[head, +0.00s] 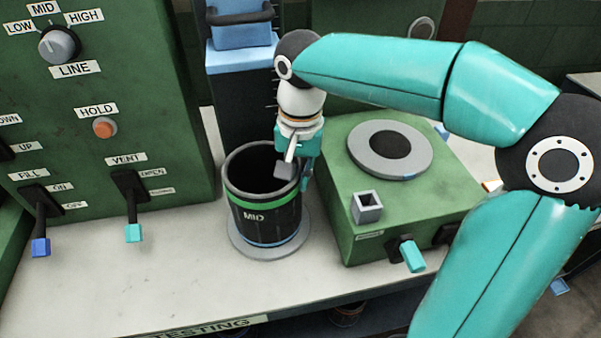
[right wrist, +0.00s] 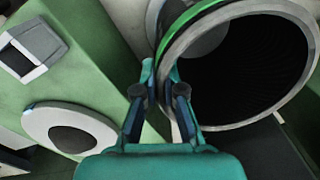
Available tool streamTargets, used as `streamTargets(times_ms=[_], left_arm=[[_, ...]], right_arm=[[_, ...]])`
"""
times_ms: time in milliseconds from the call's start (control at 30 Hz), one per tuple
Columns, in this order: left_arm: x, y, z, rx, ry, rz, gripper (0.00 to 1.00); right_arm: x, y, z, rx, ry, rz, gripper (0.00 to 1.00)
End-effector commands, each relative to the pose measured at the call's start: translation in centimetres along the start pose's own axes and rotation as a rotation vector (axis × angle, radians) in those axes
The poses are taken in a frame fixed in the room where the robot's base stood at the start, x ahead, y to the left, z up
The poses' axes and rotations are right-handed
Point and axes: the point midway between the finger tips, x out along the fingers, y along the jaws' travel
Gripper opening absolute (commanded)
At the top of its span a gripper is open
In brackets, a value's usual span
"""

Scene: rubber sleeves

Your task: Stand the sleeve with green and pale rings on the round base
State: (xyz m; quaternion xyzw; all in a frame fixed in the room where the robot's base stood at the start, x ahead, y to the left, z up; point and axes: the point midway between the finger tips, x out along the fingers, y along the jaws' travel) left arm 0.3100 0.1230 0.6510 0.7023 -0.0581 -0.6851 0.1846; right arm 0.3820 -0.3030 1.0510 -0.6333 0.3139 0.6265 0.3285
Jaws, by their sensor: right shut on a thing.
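The black sleeve (head: 264,215) has a green ring below its rim, a thin pale-blue line near its bottom and a MID label. It looks upright over the round grey base (head: 240,250), whose rim shows around its foot. I cannot tell whether its bottom edge fully touches the base. My right gripper (head: 297,170) is shut on the sleeve's wall at the right side of the rim. In the right wrist view its fingers (right wrist: 162,88) meet the wall beside the sleeve's open mouth (right wrist: 245,65). My left gripper is not in view.
A green box (head: 410,190) stands right of the sleeve, with a grey disc (head: 415,151), a square socket (head: 367,207) and a teal lever (head: 412,255). A green control panel (head: 110,75) with levers stands at left. The bench front (head: 160,285) is clear.

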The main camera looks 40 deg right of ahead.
Motion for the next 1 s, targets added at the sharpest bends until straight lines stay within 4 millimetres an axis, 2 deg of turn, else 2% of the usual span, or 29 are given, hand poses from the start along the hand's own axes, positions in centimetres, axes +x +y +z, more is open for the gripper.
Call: streamTargets(times_ms=[267, 300, 433, 767, 867, 1000], left_arm=[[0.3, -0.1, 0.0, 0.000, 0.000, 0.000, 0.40], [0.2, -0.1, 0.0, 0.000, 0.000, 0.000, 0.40], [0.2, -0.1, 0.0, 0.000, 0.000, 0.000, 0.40], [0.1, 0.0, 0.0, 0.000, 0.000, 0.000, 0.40], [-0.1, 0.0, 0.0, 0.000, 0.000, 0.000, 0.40], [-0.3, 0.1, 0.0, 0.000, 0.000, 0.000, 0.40]], right_arm=[[0.2, -0.1, 0.0, 0.000, 0.001, -0.003, 0.00], [0.3, 0.0, 0.0, -0.001, -0.001, 0.001, 0.11], [0.3, 0.0, 0.1, -0.001, -0.001, 0.001, 0.33], [0.1, 0.0, 0.1, -0.001, -0.001, 0.001, 0.33], [-0.5, -0.1, 0.0, -0.001, 0.000, 0.000, 0.33], [-2.3, -0.1, 0.0, -0.002, 0.002, -0.003, 0.33]])
